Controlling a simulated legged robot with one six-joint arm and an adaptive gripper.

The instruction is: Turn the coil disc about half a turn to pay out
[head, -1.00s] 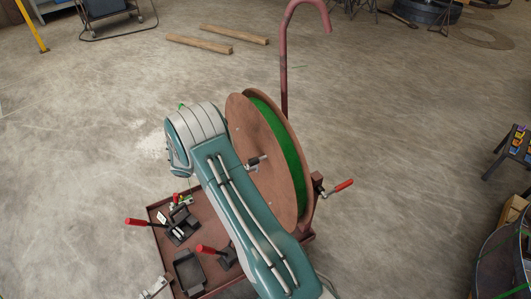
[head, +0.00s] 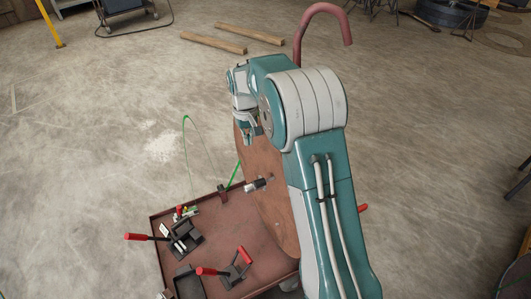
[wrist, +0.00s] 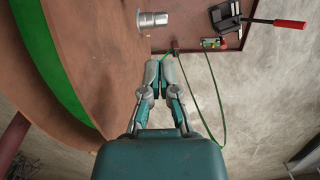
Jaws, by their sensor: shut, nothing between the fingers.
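The coil disc is a brown round plate (head: 264,160) standing upright on a rusty red stand; my arm hides much of it in the head view. In the wrist view the disc (wrist: 100,50) fills the upper left, with green cord (wrist: 48,50) wound behind it. A loose strand of green cord (head: 185,140) loops out from the disc over the floor. A metal hub shaft (head: 256,184) sticks out of the disc; it also shows in the wrist view (wrist: 152,20). My gripper (wrist: 159,64) is shut and empty, close to the disc's rim; I cannot tell whether it touches.
The stand's red tray (head: 215,235) holds a black clamp (head: 182,240) with a red handle and small parts. A red hook post (head: 322,15) rises behind the reel. Two wooden planks (head: 233,38) lie on the floor behind. Floor at left is mostly clear.

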